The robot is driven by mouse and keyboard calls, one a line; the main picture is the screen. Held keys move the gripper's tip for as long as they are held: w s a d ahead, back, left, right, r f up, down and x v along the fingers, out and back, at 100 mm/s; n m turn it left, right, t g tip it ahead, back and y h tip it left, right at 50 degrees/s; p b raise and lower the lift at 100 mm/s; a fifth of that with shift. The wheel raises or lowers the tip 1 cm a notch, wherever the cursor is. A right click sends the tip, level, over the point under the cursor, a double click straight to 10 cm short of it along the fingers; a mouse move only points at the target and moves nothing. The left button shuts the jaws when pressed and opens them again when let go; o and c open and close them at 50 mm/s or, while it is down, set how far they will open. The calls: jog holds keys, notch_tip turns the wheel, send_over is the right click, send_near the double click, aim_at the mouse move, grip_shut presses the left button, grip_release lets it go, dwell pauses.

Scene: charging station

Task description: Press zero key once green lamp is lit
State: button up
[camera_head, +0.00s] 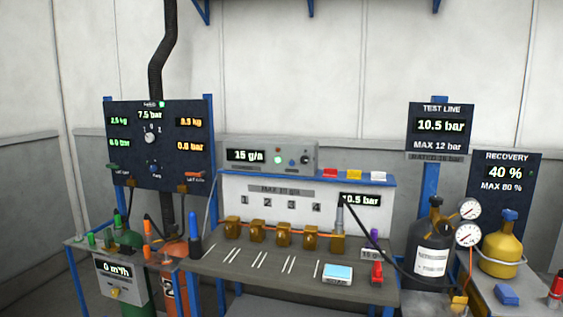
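A grey instrument box (300,148) stands on the blue-edged shelf above the workbench. Its display (246,155) reads what looks like "15 g/a", though the unit is small. A small lamp (279,159) to the right of the display glows green. A pale round knob or button (305,160) is at the right of the box front. I cannot make out which control is the zero key; the labels are too small. My gripper is not in view.
Several brass blocks (256,234) stand in a row on the grey bench (215,264), below the shelf. Red, yellow and white blocks (354,174) lie right of the box. A black hose (385,262), cylinders and gauges (468,235) crowd the right. A dark panel (181,160) stands left.

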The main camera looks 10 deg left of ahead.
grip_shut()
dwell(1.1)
